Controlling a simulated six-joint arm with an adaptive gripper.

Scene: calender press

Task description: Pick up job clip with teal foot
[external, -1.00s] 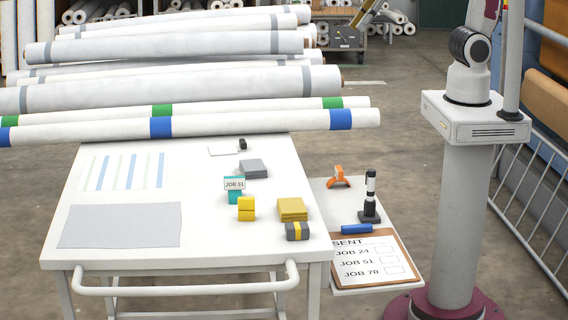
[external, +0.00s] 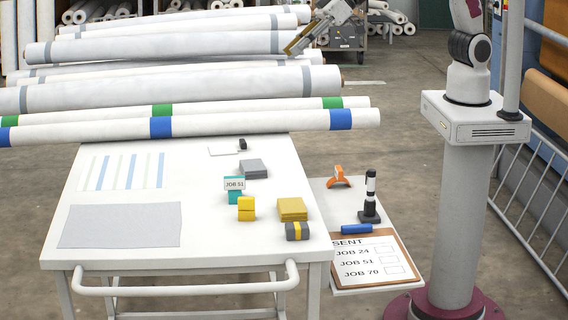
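The job clip with the teal foot (external: 234,191) stands upright on the white table, right of the table's middle. Its white tag reads JOB 51. My gripper (external: 290,50) is at the top of the external view, in front of the far rolls and well above and behind the clip. It is seen from the side and small, so I cannot tell whether its fingers are open or shut. Nothing is seen in it.
A yellow block (external: 246,208), a grey stack (external: 254,168) and a yellow pad (external: 292,209) lie close around the clip. Long white rolls (external: 180,127) lie across the table's back. A side shelf holds an orange clip (external: 338,177), a dark stand (external: 369,205) and a clipboard (external: 372,258).

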